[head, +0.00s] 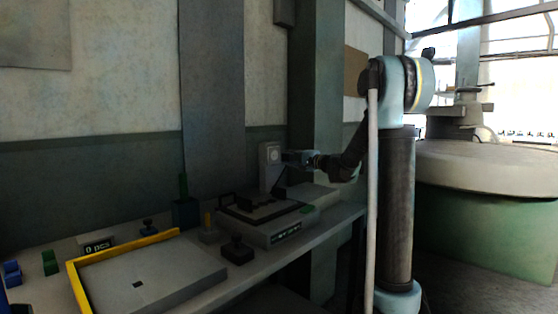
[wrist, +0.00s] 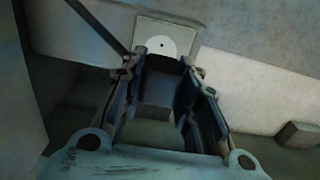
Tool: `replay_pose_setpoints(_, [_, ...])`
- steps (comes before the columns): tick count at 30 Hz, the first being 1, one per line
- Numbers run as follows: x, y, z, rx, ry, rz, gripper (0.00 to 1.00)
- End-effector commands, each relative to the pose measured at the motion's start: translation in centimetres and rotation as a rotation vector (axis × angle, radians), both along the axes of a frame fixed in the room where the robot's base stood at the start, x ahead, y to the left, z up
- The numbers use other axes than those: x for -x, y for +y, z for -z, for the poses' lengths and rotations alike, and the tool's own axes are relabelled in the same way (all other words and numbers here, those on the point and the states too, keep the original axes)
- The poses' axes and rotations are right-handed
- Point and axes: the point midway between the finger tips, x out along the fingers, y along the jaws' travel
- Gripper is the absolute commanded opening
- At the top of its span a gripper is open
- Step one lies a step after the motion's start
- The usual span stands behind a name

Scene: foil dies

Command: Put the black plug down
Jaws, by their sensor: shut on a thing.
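My gripper (head: 292,158) is at the back of the bench, beside an upright pale plate with a white disc (head: 272,154). In the wrist view its fingers (wrist: 162,72) are closed on a dark block-like thing, which I take to be the black plug (wrist: 157,92). The disc (wrist: 160,45) shows just beyond the fingertips. In the head view the held thing is too small and dark to make out. Below and left of my gripper is a grey machine (head: 275,231) with a black frame on top and a green display.
A grey tray with a yellow edge (head: 120,246) lies at the front left. A black knobbed block (head: 237,250) and a smaller dark one (head: 149,228) stand near it. A dark green holder (head: 185,212) and a counter display (head: 97,245) stand behind.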

Motion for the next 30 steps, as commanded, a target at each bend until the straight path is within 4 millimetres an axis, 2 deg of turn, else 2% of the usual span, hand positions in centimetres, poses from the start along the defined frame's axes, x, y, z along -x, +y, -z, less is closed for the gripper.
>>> replay_pose_setpoints(17, [0.23, -0.33, -0.01, 0.0, 0.0, 0.0, 0.0])
replay_pose_setpoints(18, [0.23, -0.33, -0.01, 0.0, 0.0, 0.0, 0.31])
replay_pose_setpoints(21, [0.23, -0.33, -0.01, 0.0, 0.0, 0.0, 0.53])
replay_pose_setpoints(30, [0.23, -0.35, 0.0, 0.0, 0.0, 0.001, 0.53])
